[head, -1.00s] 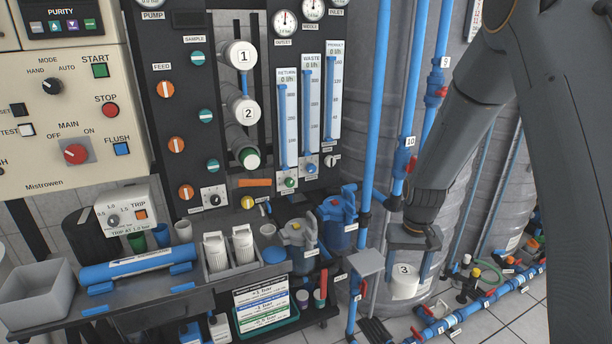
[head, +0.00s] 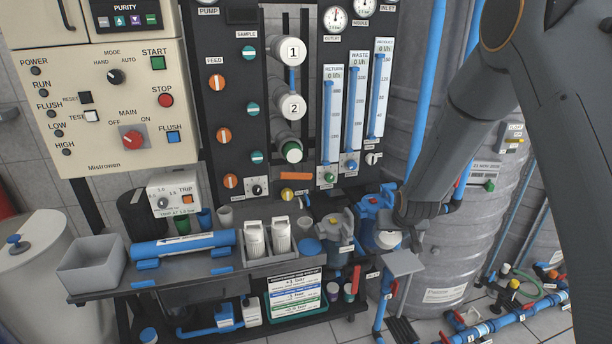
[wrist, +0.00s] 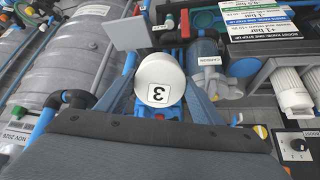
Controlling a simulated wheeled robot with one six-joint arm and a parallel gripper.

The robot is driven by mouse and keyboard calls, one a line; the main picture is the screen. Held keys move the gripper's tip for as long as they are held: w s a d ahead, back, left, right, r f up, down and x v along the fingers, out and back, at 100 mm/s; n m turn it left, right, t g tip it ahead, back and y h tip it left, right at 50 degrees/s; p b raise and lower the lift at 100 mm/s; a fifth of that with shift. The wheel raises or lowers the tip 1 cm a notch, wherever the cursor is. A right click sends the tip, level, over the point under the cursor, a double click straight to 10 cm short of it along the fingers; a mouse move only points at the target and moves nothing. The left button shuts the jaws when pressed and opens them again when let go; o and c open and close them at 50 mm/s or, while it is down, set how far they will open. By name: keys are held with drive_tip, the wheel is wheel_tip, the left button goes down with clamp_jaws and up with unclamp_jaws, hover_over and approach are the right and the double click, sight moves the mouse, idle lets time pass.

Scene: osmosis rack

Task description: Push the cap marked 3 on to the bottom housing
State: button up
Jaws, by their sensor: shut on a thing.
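The white cap marked 3 (wrist: 160,78) is held between the two fingers of my gripper (wrist: 158,92) in the wrist view, its number facing the camera. In the head view the cap (head: 388,239) shows small in front of a blue filter vessel, beneath my gripper (head: 392,228); its number is hidden there. Caps marked 1 (head: 293,51) and 2 (head: 294,107) are on the two housings above. My gripper is to the right of and lower than the bottom housing.
A bench with a grey tray (head: 90,265), a blue cylinder (head: 182,243) and white filter cartridges (head: 255,238) stands below the panel. Blue upright pipes (head: 421,90) and a large grey tank (head: 455,240) are near my arm. Flow meters (head: 356,105) flank the housings on the right.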

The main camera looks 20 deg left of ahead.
drive_tip(key=w+a+r+n+t+y+p, duration=0.2)
drive_tip(key=a+r+t+y, duration=0.35)
drive_tip(key=a, duration=0.85)
drive_tip(key=n+t+y+p, duration=0.2)
drive_tip(key=t+y, duration=0.1)
approach(294, 155)
drive_tip(key=shift+h+b+x, duration=0.25)
drive_tip(key=shift+b+x, duration=0.8)
drive_tip(key=shift+b, duration=0.2)
drive_tip(key=shift+s+a, duration=0.1)
drive_tip(key=shift+a, duration=0.05)
drive_tip(key=shift+w+a+b, duration=0.35)
drive_tip(key=shift+w+b, duration=0.25)
drive_tip(key=shift+b, duration=0.3)
drive_tip(key=shift+w+a+b, duration=0.4)
drive_tip(key=shift+w+b, duration=0.2)
drive_tip(key=shift+w, duration=0.05)
drive_tip(key=shift+w+a+b, duration=0.2)
drive_tip(key=shift+w+b, duration=0.1)
drive_tip(key=shift+b+x, duration=0.95)
drive_tip(key=shift+b, duration=0.05)
idle(1.3)
